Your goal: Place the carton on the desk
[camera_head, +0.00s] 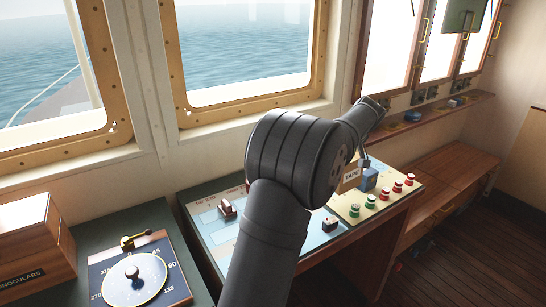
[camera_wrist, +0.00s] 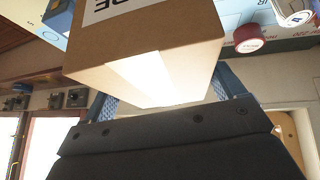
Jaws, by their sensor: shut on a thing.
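The carton (camera_head: 351,177) is a small brown cardboard box with a white label reading "TAPE". It appears over the right part of the control desk (camera_head: 385,226). In the wrist view the carton (camera_wrist: 190,40) fills the upper middle, with a pale tape strip on its near face. My gripper (camera_wrist: 160,95) is shut on the carton, its blue fingers on either side. In the head view my gripper (camera_head: 364,172) is small and partly hidden by my arm. I cannot tell whether the carton touches the desk surface.
Red and green buttons (camera_head: 383,195) line the desk's right panel, close to the carton. A red switch (camera_head: 227,208) and a dark switch (camera_head: 330,224) sit on the blue panel. A binoculars box (camera_head: 34,246) and a dial (camera_head: 137,279) are at left. A wooden bench (camera_head: 447,178) stands right.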

